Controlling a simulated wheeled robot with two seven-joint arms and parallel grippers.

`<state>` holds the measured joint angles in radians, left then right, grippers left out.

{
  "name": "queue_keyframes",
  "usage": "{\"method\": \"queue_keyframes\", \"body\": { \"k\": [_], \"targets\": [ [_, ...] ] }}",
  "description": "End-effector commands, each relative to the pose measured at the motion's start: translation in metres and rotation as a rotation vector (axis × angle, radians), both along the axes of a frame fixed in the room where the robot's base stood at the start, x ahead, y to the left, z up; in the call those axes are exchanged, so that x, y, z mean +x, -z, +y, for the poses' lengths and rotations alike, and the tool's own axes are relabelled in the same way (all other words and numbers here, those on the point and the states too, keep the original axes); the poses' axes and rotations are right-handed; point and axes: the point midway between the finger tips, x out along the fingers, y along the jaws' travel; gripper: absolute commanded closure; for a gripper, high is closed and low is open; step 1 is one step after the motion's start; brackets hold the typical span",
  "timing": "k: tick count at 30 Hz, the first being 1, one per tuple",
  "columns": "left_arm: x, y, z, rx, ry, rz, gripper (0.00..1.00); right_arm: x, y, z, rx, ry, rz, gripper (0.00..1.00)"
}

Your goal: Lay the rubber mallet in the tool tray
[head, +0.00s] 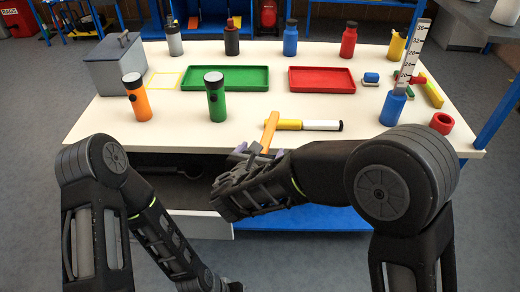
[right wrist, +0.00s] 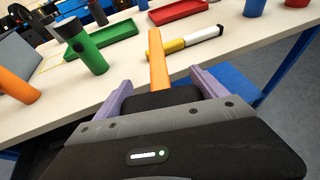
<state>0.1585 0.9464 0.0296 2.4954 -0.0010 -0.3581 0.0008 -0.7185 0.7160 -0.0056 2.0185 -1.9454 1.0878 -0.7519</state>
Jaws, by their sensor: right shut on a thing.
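The rubber mallet shows as an orange handle (head: 269,133) at the table's front edge, pointing away from me. In the right wrist view the handle (right wrist: 158,60) runs out from a dark block between the fingers, which looks like the mallet's head. My right gripper (head: 257,153) is shut on the mallet, in front of the table edge; its lavender fingers (right wrist: 158,82) flank the dark block. A green tray (head: 188,86) and a red tray (head: 349,90) lie behind on the table, both empty; I cannot tell which is the tool tray. My left gripper is out of view.
A yellow, white and black cylinder (head: 315,125) lies just beyond the handle. Orange (head: 137,100) and green (head: 215,100) flashlights stand left. A grey box (head: 113,70) stands far left.

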Motion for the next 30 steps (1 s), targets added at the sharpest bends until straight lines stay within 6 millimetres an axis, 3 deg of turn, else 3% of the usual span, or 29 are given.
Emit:
{"method": "queue_keyframes", "body": {
  "k": [5, 8, 15, 19, 24, 30],
  "targets": [
    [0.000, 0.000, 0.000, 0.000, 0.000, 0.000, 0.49, -0.006, 0.011, -0.027, 0.003, 0.076, 0.012, 0.83],
    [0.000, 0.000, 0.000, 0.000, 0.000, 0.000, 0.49, -0.016, 0.024, -0.060, 0.007, 0.173, 0.024, 0.83],
    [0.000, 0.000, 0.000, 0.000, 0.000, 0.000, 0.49, -0.060, 0.050, -0.166, 0.006, 0.493, 0.025, 0.83],
    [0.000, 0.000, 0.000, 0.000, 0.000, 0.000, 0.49, -0.083, 0.055, -0.207, 0.002, 0.627, 0.010, 0.83],
    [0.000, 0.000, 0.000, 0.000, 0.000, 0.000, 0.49, -0.097, 0.056, -0.227, -0.001, 0.696, -0.003, 0.83],
    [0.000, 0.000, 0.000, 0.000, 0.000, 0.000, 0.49, -0.097, 0.056, -0.227, -0.002, 0.697, -0.003, 0.83]
  ]
}}
